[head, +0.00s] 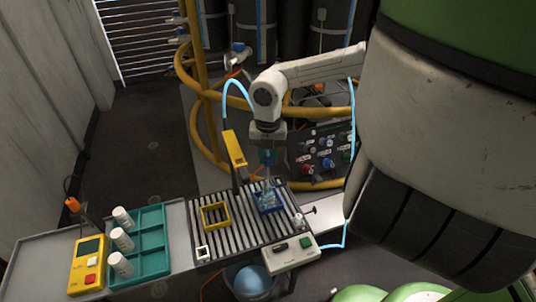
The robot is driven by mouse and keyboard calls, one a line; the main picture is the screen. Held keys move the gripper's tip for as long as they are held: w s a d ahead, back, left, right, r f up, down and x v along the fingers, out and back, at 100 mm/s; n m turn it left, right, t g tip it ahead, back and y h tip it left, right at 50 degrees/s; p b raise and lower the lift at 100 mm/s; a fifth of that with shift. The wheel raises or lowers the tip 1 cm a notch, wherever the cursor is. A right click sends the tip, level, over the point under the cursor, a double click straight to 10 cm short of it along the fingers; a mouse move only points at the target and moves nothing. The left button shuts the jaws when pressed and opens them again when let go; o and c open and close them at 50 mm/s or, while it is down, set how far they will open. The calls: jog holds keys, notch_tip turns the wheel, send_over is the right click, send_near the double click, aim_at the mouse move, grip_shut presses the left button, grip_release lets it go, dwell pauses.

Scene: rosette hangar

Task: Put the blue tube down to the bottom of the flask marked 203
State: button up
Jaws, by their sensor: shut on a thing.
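My gripper (267,154) points down above the slatted rack and is shut on a small teal-blue piece, apparently the end of the blue tube. The light blue tube (237,84) arcs up on the left of my wrist; a light blue line (350,170) also hangs on the right and runs towards a control box. Directly below my gripper a clear flask (267,184) stands in a blue square holder (268,206). Its neck is close under the jaws. I cannot tell whether the tube's tip is inside it. No number 203 is readable.
A yellow upright device (234,149) stands close left of the flask. An empty yellow frame (215,204) lies on the slatted rack (238,236). The control box (291,252) is in front. A green tray (152,263) with white bottles and a yellow meter (88,265) are left.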

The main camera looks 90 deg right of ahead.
aim_at(268, 171)
jog(key=shift+f+b, duration=0.7)
jog(key=shift+f, duration=0.55)
jog(key=shift+f+b, duration=1.5)
jog(key=shift+f, duration=0.7)
jog(key=o, duration=1.6)
jog(key=shift+r, duration=0.15)
jog(key=shift+r+p, duration=1.9)
jog(key=shift+r, duration=0.95)
